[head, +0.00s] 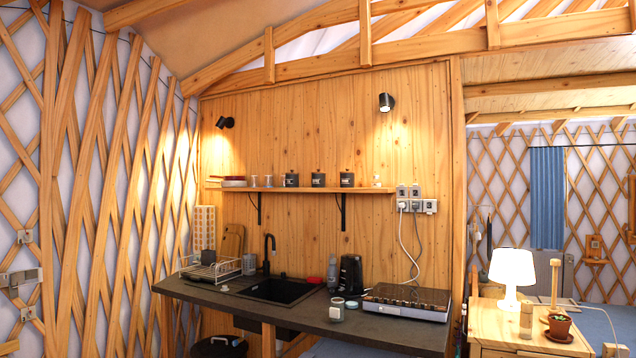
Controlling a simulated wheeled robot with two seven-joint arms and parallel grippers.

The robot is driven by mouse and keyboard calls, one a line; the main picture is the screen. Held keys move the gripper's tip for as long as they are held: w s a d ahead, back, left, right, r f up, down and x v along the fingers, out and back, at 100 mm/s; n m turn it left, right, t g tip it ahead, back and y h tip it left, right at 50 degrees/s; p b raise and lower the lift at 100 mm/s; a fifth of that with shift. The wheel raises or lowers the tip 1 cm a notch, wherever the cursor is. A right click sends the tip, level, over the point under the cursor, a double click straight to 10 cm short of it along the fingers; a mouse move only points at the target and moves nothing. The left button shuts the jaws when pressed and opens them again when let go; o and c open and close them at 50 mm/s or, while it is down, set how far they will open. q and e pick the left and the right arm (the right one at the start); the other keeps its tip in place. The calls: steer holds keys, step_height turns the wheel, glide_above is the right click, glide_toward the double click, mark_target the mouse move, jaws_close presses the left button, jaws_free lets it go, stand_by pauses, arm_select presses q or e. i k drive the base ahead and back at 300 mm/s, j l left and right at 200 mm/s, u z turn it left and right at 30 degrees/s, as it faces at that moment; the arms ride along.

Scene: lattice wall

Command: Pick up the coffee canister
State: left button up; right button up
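Three dark lidded canisters stand upright in a row on the wooden wall shelf (300,189): a left one (291,181), a middle one (318,180) and a right one (346,179). Each has a pale label too small to read, so I cannot tell which is the coffee canister. A small glass jar with a light lid (337,309) stands on the counter near its front edge; its contents are unclear. Neither of my grippers is in view.
A wooden cabinet with a lit lamp (512,272) stands at right.

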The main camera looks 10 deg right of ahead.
mark_target(319, 180)
steer(key=i+j+u, duration=0.2)
steer(key=i+u, duration=0.15)
steer(key=i+j, duration=0.15)
steer(key=i, duration=0.35)
steer(key=i+j, duration=0.2)
steer(key=i, duration=0.3)
steer(key=i+j+u, duration=0.1)
steer(key=i, duration=0.45)
steer(key=i+j, duration=0.2)
steer(key=i, duration=0.3)
